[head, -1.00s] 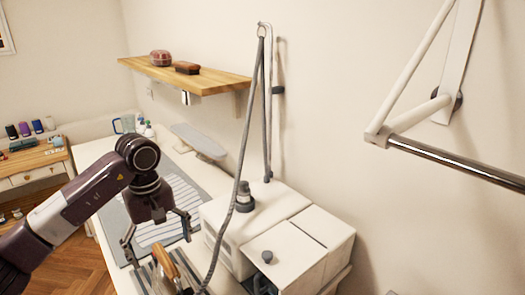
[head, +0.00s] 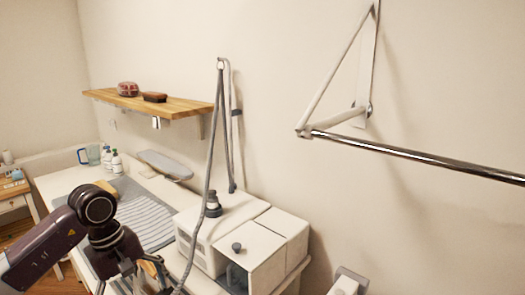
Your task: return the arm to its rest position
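My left arm comes in from the lower left, and my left gripper (head: 131,280) points down at the bottom edge of the head view. Its fingers look spread apart with nothing held between them; the fingertips are partly cut off by the frame. Just behind it, the wooden handle of an iron (head: 150,268) shows, partly hidden by the gripper and the frame edge. I cannot tell how close the fingers are to the handle. My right gripper is not in view.
A white table (head: 60,181) runs along the wall with a striped cloth (head: 146,218), a white steam station (head: 262,250) and a grey hose (head: 201,212). A wooden shelf (head: 185,106) and a metal rail (head: 420,155) jut from the wall. Free floor shows at lower left.

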